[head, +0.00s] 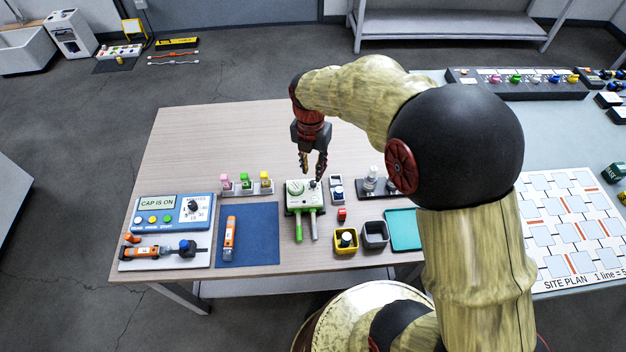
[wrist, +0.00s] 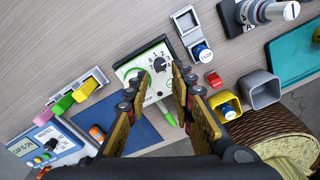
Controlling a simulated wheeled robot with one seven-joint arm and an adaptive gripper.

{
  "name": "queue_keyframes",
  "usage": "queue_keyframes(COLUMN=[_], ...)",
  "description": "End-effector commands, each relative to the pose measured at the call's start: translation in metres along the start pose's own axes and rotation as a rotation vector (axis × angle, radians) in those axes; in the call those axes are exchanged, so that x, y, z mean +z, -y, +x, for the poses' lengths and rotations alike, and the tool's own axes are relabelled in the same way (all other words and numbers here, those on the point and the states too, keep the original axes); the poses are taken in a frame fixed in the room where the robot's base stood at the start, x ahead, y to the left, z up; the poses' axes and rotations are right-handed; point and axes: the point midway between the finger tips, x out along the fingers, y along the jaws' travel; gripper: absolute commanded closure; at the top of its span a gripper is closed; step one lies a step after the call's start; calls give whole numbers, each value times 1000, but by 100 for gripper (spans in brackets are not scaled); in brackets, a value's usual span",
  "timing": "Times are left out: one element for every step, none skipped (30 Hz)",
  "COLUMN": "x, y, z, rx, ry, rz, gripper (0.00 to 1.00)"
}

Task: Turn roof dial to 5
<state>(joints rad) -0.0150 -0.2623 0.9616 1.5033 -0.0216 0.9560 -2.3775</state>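A white box with a green edge (head: 304,198) stands near the middle of the wooden table; it also shows in the wrist view (wrist: 134,67). A black dial knob (wrist: 160,64) with printed numbers around it is on the box's top. In the head view the knob (head: 312,184) is small, and its setting is too small to read. My gripper (head: 312,172) is above the box, pointing down, fingers apart with nothing between them. In the wrist view its fingers (wrist: 168,80) reach toward the knob and hide part of the box. I cannot tell whether they touch it.
A blue timer panel (head: 172,212) with its own dial is at left, beside a blue mat (head: 262,247) with an orange tool. Colored blocks stand in a rack behind. Yellow (head: 345,248) and grey (head: 375,243) bins and a teal tray (head: 405,238) are at right. The table's back is clear.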

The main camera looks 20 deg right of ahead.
Motion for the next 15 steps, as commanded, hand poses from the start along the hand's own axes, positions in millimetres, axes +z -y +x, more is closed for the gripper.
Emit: queue_keyframes(x=[-1,0,0,0,0,0,0,0,0,0,0,0,0,0,0], y=[1,0,0,0,0,0,0,0,0,0,0,0,0,0,0], z=[13,18,24,29,33,38,42,44,48,50,52,54,55,56,56], rx=[-2,-2,-1,-1,-1,-1,-1,-1,0,0,0,0,0,0,0], ry=[-2,-2,-1,-1,-1,-1,-1,0,0,0,0,0,0,1,1], rz=[0,1,1,1,1,1,2,2,2,2,2,2,2,2,2], gripper=[76,76,76,76,76,76,76,76,76,76,76,76,76,76,76])
